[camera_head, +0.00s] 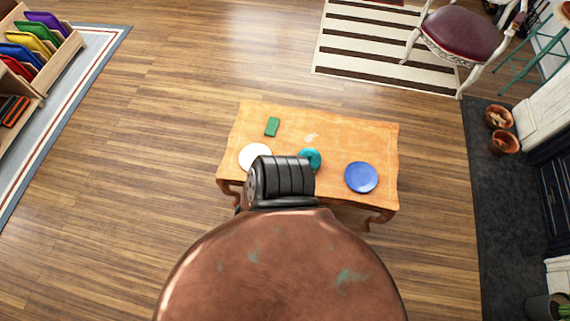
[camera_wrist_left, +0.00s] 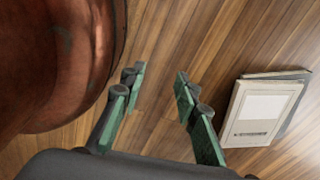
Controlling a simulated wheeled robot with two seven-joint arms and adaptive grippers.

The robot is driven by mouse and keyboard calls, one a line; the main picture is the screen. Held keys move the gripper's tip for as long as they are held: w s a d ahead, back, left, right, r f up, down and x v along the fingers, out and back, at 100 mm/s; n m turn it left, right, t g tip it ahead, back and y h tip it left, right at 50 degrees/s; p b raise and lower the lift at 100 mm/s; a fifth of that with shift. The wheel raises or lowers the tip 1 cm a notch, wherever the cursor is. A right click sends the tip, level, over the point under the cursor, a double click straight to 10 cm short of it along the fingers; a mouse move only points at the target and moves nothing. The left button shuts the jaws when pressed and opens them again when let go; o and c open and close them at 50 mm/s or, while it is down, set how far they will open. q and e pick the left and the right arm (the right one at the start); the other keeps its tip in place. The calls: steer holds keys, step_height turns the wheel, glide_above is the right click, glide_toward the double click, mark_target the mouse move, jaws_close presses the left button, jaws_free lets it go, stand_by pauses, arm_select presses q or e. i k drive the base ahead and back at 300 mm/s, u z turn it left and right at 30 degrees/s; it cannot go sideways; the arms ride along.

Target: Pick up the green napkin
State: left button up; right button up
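The green napkin (camera_head: 272,126) lies on the left back part of a small wooden table (camera_head: 350,130) in the head view. Neither gripper shows in the head view, and my right gripper is in no view.
On the table are a white plate (camera_head: 254,156), a teal round dish (camera_head: 311,158) partly hidden by my body, and a blue plate (camera_head: 361,177). A chair (camera_head: 462,35) stands behind right.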

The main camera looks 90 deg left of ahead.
mark_target(272, 127)
steer(key=u, duration=2.5)
